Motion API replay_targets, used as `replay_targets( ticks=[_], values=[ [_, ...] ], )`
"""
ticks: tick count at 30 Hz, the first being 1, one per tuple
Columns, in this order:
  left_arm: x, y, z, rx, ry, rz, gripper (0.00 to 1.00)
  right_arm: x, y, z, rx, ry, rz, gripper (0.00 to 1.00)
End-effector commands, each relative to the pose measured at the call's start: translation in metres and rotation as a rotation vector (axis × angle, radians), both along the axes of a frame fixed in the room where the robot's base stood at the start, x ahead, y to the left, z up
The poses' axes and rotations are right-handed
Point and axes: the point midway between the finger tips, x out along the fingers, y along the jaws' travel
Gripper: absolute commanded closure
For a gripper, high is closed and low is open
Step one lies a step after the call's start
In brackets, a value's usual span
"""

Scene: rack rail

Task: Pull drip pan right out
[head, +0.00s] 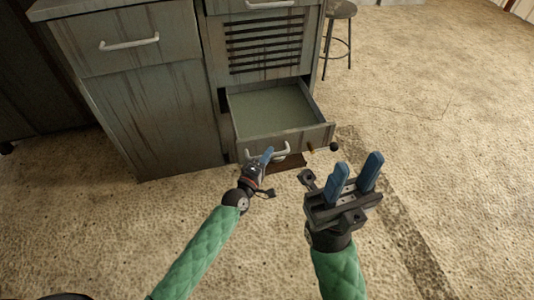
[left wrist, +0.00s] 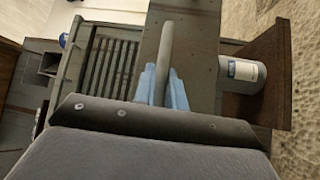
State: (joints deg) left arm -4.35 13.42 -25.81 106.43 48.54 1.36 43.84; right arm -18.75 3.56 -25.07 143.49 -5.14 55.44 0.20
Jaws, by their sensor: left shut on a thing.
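The drip pan (head: 275,107) looks like a shallow grey drawer at the bottom of the weathered cabinet. It stands pulled partly out below the slatted vent, and its inside looks empty. Its pale bar handle (head: 290,153) is on the front; the handle also shows in the left wrist view (left wrist: 166,45). My left gripper (head: 266,157) is shut on this handle, with blue fingers on either side of the bar in the left wrist view (left wrist: 161,88). My right gripper (head: 359,164) is open and empty, in front and to the right of the pan, apart from it.
The cabinet (head: 155,115) has another drawer with a handle (head: 129,44) at upper left. A stool (head: 341,40) stands behind at right. The floor (head: 440,160) at right is clear.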

Motion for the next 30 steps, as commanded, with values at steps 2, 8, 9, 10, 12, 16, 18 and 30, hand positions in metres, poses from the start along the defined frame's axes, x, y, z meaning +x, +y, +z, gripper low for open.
replay_targets(
  ticks=[2, 8, 9, 10, 12, 16, 18, 30],
  values=[
    [0.000, 0.000, -0.002, 0.001, 0.002, 0.000, 1.00, 0.000, 0.000, 0.001, 0.002, -0.002, 0.000, 0.64],
    [0.000, 0.000, -0.001, 0.001, 0.002, 0.000, 0.66, 0.001, 0.000, 0.003, 0.005, -0.008, 0.000, 0.64],
    [0.000, 0.000, -0.001, 0.000, 0.001, 0.000, 0.66, 0.001, 0.000, 0.003, 0.006, -0.009, 0.001, 0.64],
    [0.000, 0.000, -0.001, 0.000, 0.001, 0.000, 0.66, 0.001, 0.000, 0.003, 0.006, -0.009, 0.001, 0.64],
    [0.000, 0.000, -0.001, 0.000, 0.001, 0.000, 0.66, 0.001, 0.000, 0.003, 0.005, -0.011, 0.001, 0.64],
    [-0.003, 0.002, -0.001, 0.002, 0.001, 0.000, 0.66, 0.001, 0.000, 0.004, 0.005, -0.011, 0.001, 0.64],
    [-0.008, 0.005, -0.002, 0.002, 0.001, -0.001, 0.66, 0.001, 0.000, 0.005, 0.004, -0.010, 0.000, 0.64],
    [-0.058, 0.031, -0.010, 0.003, 0.003, 0.001, 0.66, -0.002, -0.001, 0.005, -0.006, 0.000, -0.012, 0.64]
  ],
)
